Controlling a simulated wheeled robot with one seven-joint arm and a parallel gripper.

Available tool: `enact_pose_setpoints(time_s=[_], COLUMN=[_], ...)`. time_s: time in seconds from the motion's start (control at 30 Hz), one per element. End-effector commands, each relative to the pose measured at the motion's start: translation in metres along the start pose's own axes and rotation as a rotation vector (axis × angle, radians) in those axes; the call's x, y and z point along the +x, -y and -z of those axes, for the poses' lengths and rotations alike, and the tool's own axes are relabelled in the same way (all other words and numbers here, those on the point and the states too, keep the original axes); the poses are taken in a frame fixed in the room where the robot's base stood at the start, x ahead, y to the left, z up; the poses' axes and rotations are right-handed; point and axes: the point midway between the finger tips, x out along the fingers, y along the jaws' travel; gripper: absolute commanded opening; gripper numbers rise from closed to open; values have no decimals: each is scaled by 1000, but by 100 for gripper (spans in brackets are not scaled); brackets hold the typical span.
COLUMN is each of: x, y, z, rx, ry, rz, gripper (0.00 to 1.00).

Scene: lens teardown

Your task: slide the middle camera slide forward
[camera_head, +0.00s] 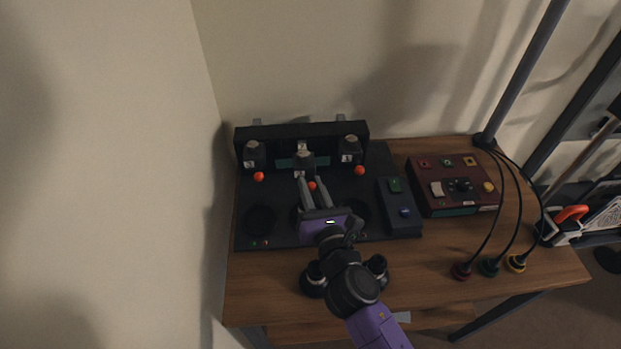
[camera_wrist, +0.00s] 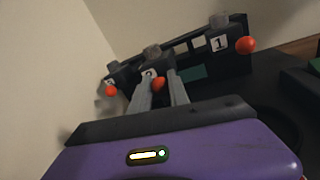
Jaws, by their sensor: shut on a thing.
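The middle camera slide (camera_head: 304,162) is a dark block with a white number plate and an orange ball knob (camera_head: 312,186). It sits on the black rack and stands slightly nearer to me than its two neighbours. My gripper (camera_head: 311,181) reaches over the mat with its grey fingers on either side of that knob, shut on it. In the wrist view the middle slide (camera_wrist: 151,52) shows beyond the fingertips, with its knob (camera_wrist: 158,84) between the fingers. The fingers partly hide the number plate and the slide's lower part.
Slides to the left (camera_head: 254,153) and right (camera_head: 350,150) have orange knobs close by. The black mat (camera_head: 280,220) has dark round recesses. A dark box with buttons (camera_head: 399,208) and a red control box (camera_head: 455,185) stand to the right, with cables beyond.

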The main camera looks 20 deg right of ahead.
Motion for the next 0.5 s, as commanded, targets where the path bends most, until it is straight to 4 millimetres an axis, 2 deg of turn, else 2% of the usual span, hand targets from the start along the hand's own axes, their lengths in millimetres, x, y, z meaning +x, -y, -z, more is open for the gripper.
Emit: enact_pose_setpoints(time_s=[0.23, 0.27, 0.33, 0.37, 0.5], x=[0, 0, 0, 0, 0], y=[0, 0, 0, 0, 0], z=[0, 0, 0, 0, 0], rx=[0, 0, 0, 0, 0], ry=[-1, -1, -1, -1, 0], rz=[1, 1, 1, 1, 1], gripper=[0, 25, 39, 43, 43])
